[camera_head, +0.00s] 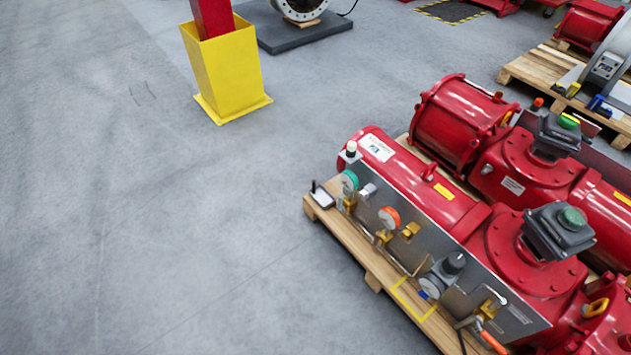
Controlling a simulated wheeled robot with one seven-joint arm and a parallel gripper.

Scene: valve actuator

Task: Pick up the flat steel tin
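A small flat pale-grey thing with a dark edge (324,198) lies on the near left corner of the wooden pallet (345,232). It may be the flat steel tin, but it is too small to tell for sure. A thin dark upright bit shows at its left side. My gripper is not in view, and nothing is seen touching the flat thing.
A large red valve actuator (425,195) with a grey gauge panel (462,298) fills the pallet behind and right of the flat thing. A yellow post guard (228,75) stands at the upper left. The grey floor (130,230) at left is clear.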

